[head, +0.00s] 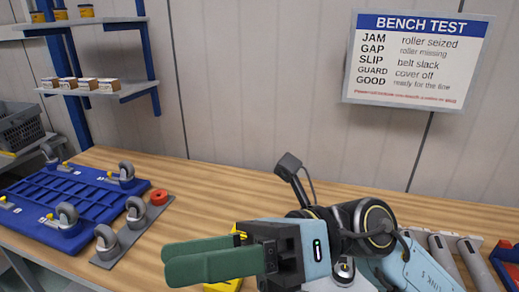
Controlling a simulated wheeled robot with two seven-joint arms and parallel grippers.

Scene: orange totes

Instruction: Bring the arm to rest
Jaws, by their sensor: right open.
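My right arm reaches in from the lower right over the wooden bench. Its right gripper (168,262) points left, with two green fingers that look slightly apart and nothing seen between them. A yellow object (224,285) lies behind and below the fingers, mostly hidden, so I cannot tell what it is or whether it touches them. My left gripper is not in view.
The wooden bench (190,203) is clear in the middle. On its left lie an upturned blue dolly (88,197), loose casters (107,238) and a red ring (158,196). Grey rollers (442,250) and a red-and-blue bin (506,262) are at right. A sign (417,60) hangs behind.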

